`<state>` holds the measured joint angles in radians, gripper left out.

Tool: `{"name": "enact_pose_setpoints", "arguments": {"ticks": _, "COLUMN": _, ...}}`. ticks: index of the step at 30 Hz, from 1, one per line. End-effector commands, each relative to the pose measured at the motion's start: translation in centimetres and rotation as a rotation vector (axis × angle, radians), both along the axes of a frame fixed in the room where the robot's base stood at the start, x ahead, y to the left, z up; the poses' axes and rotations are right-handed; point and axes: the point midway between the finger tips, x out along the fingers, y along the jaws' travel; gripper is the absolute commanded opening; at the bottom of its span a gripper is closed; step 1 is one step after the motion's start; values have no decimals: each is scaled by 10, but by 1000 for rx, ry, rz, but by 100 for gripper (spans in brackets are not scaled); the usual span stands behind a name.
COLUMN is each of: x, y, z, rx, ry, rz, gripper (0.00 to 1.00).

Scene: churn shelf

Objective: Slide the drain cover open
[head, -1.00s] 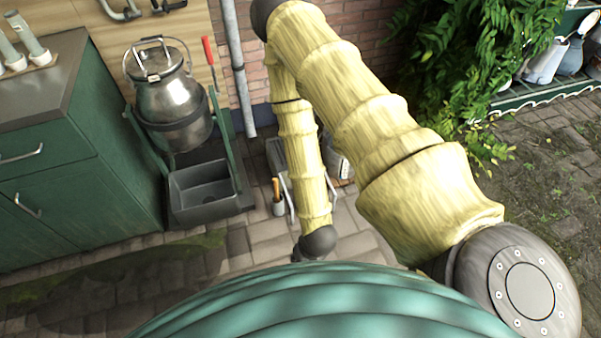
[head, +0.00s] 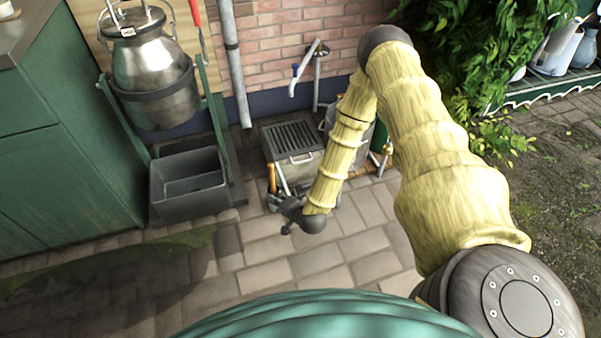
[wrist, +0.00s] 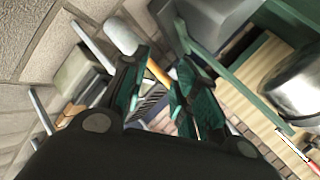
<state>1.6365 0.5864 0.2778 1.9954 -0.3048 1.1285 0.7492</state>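The drain cover (head: 290,135) is a dark slatted grate on a grey stone basin against the brick wall, with a pale bar handle (head: 301,159) at its front edge. In the wrist view, dark slats of the cover (wrist: 150,104) show between my fingers. My gripper (head: 281,207) is low in front of the basin, apart from the cover and its handle. In the wrist view, the two green-padded fingers of my gripper (wrist: 160,82) are spread with nothing clearly between the pads. My forearm hides the right part of the basin.
A wooden-handled tool (head: 271,178) stands close by my gripper. A tap (head: 315,60) is above the cover. A metal churn (head: 150,75) hangs over a grey bin (head: 188,185) at left. A metal bucket is partly behind my forearm. The paving in front is clear.

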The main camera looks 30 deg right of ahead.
Motion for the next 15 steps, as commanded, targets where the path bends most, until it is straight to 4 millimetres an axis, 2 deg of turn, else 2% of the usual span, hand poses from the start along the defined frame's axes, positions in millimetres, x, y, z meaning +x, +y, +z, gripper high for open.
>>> {"name": "enact_pose_setpoints", "arguments": {"ticks": 1, "x": 12, "y": -15, "z": -21, "rx": 21, "ry": -37, "rz": -44, "gripper": 30}}
{"name": "enact_pose_setpoints", "arguments": {"ticks": 3, "x": 26, "y": -34, "z": -31, "rx": 52, "ry": -87, "rz": -100, "gripper": 30}}
{"name": "enact_pose_setpoints", "arguments": {"ticks": 9, "x": 62, "y": -93, "z": -54, "rx": 140, "ry": -239, "rz": -250, "gripper": 30}}
{"name": "enact_pose_setpoints", "arguments": {"ticks": 15, "x": 83, "y": -148, "z": -67, "rx": 206, "ry": -366, "rz": -362, "gripper": 30}}
